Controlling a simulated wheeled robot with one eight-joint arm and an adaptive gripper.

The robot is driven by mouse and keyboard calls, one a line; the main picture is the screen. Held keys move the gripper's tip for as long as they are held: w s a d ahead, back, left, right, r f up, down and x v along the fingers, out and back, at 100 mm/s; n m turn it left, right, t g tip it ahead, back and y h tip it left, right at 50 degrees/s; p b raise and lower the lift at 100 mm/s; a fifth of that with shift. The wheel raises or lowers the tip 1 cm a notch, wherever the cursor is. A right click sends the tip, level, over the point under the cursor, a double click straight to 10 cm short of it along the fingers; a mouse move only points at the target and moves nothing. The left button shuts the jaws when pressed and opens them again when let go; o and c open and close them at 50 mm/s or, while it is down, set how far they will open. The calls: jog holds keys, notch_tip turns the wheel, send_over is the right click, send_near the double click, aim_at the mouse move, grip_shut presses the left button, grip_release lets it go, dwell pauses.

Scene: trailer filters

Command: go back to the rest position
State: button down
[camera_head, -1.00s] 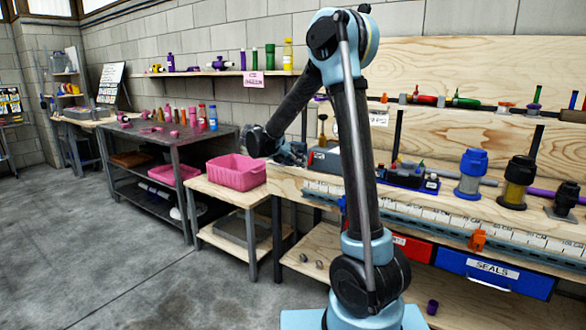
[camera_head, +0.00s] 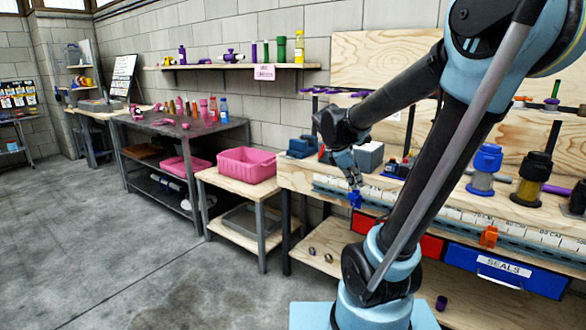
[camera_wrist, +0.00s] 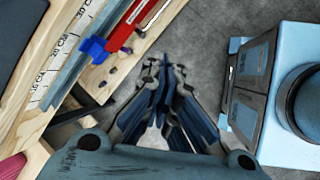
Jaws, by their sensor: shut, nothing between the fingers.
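My gripper (camera_head: 350,172) hangs from the bent arm in front of the workbench's front edge, pointing down. In the wrist view my gripper (camera_wrist: 162,88) shows its dark fingers drawn together with nothing between them, above the grey floor. A blue slider (camera_head: 355,199) on the bench's ruler rail appears just below the fingers in the head view. In the wrist view the blue slider (camera_wrist: 93,47) lies left of the fingers, apart from them.
The wooden workbench (camera_head: 296,177) carries blue, yellow and black filter housings. A red drawer and a blue SEALS drawer (camera_head: 505,272) sit under its edge. A pink bin (camera_head: 247,166) stands on a low table to the left. The floor (camera_head: 150,270) at left is open.

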jog(key=s+a+f+m+y, duration=0.1)
jog(key=s+f+m+y, duration=0.1)
jog(key=s+f+m, duration=0.3)
jog(key=s+a+f+m+y, duration=0.1)
jog(key=s+f+m+y, duration=0.2)
jog(key=s+m, duration=0.7)
jog(key=s+f, duration=0.2)
jog(key=s, duration=0.1)
jog(key=shift+s+f+m, duration=0.2)
jog(key=shift+f+m, duration=0.1)
jog(key=shift+m, duration=0.1)
jog(key=shift+w+f, duration=0.2)
jog(key=shift+w, duration=0.2)
